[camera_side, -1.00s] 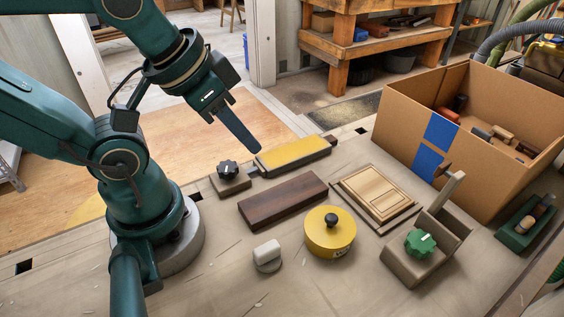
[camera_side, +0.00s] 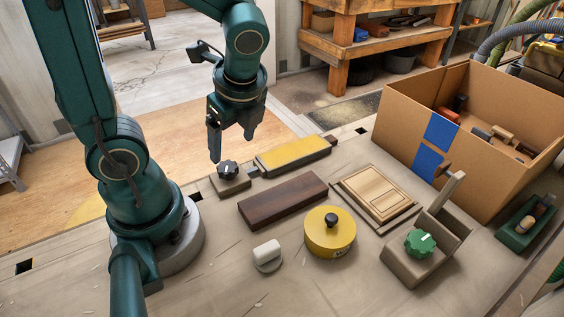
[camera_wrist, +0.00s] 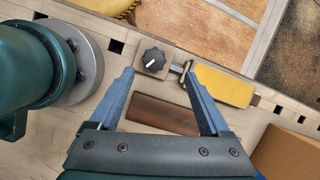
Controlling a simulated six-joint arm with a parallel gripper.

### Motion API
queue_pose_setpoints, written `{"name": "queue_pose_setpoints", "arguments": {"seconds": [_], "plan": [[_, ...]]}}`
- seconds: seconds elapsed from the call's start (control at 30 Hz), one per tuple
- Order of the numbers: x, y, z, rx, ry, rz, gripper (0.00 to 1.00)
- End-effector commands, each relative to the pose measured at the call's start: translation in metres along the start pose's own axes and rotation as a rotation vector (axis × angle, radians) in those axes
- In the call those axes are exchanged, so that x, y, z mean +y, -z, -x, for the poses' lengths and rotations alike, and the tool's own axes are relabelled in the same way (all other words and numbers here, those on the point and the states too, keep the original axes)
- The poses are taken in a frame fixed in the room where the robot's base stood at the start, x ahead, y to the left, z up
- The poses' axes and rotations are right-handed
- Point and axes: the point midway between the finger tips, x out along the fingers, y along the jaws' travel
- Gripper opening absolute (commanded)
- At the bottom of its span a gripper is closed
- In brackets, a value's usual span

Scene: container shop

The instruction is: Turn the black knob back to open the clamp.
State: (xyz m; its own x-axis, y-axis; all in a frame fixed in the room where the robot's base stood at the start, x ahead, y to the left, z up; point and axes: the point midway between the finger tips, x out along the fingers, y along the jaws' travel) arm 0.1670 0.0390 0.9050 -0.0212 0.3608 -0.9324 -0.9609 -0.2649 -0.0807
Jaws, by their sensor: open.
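The black knob (camera_side: 228,169) with a white pointer line sits on a small brown block (camera_side: 231,187) at the back left of the bench. In the wrist view the knob (camera_wrist: 153,60) shows between and beyond my fingertips, nearer the left one. A yellow-topped piece (camera_side: 292,155) lies right of it, with a metal clamp part (camera_wrist: 182,70) between them; whether that piece is gripped I cannot tell. My gripper (camera_side: 232,148) points down, open and empty, above the knob and apart from it. It also shows in the wrist view (camera_wrist: 160,72).
A dark wood board (camera_side: 283,200) lies in front of the knob. A yellow round tin (camera_side: 330,238), a green knob (camera_side: 420,243) on a fixture, a panelled wood piece (camera_side: 375,192) and a cardboard box (camera_side: 400,135) stand to the right. A white switch (camera_side: 267,253) is at the front.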

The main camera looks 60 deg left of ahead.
Motion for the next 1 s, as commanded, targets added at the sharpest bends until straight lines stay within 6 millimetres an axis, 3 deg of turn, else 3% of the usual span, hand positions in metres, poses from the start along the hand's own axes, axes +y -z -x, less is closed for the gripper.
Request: {"name": "queue_pose_setpoints", "arguments": {"seconds": [0.63,1.0], "plan": [[0.008,0.001,-0.059,-0.034,-0.077,-0.038,0.81],[0.008,0.001,-0.065,-0.031,-0.072,-0.037,0.81]]}}
